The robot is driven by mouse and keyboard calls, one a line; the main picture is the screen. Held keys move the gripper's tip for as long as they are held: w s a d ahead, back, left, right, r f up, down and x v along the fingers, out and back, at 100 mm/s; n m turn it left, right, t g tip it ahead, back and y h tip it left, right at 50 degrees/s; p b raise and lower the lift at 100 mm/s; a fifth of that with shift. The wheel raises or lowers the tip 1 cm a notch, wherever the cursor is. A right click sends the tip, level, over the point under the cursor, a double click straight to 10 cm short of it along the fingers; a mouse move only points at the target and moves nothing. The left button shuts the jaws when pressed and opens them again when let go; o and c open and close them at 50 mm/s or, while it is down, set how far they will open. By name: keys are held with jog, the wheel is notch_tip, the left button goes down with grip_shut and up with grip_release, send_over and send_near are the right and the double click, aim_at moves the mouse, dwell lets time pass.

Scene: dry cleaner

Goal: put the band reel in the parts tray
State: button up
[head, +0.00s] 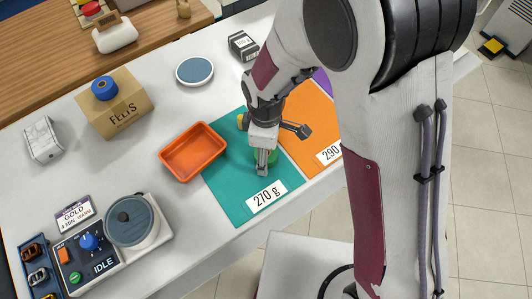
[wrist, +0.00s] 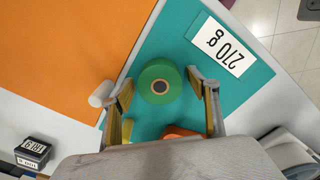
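A green reel (wrist: 160,82) with a dark centre hole lies on the teal mat marked 270 g. In the head view the green reel (head: 272,154) is partly hidden by my gripper (head: 278,148). In the wrist view my gripper (wrist: 158,94) is open, its fingers on either side of the reel with gaps. I cannot tell whether the fingers are down at reel height. An orange, open, empty-looking tray (head: 194,152) stands left of the teal mat, touching or just over its edge. A blue reel (head: 104,88) sits on a cardboard box.
The cardboard box (head: 116,116) is marked FELTS. An orange mat (head: 300,114) marked 290 g adjoins the teal mat (head: 228,192). A round blue-topped dish (head: 195,71) and a dark small box (head: 243,46) stand behind. A control panel (head: 84,250) and round device (head: 132,220) stand front left.

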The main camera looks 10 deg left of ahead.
jog(key=c, duration=0.9)
jog(key=shift+r, duration=0.15)
jog(key=shift+r, duration=4.9)
